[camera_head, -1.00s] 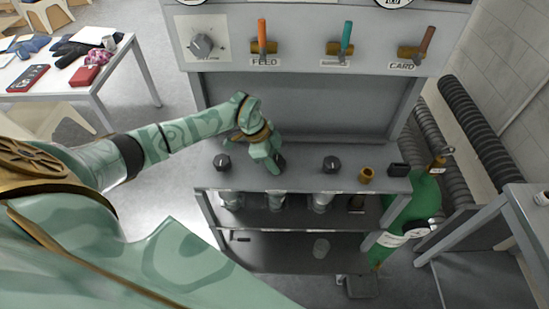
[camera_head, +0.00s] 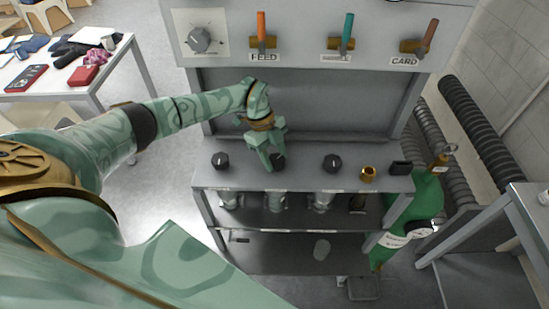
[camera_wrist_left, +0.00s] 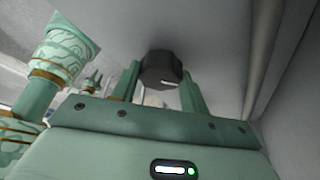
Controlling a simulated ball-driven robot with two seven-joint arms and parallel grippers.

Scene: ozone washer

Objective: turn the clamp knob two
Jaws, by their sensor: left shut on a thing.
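A row of black clamp knobs sits on the grey shelf of the washer. The middle knob (camera_head: 279,161) is clamp knob two by its place in the row, partly hidden behind my left gripper (camera_head: 272,160). In the left wrist view, this dark knob (camera_wrist_left: 161,70) with a white mark stands between the two green fingers, and my left gripper (camera_wrist_left: 160,85) is shut on it. The left knob (camera_head: 220,161) and the right knob (camera_head: 332,162) stand free on either side. My right gripper is not in view.
A brass fitting (camera_head: 367,174) and a black block (camera_head: 400,168) are at the shelf's right end. Orange (camera_head: 261,30), teal (camera_head: 347,33) and brown-red (camera_head: 430,36) levers are on the panel above. A green gas cylinder (camera_head: 421,200) stands at the right.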

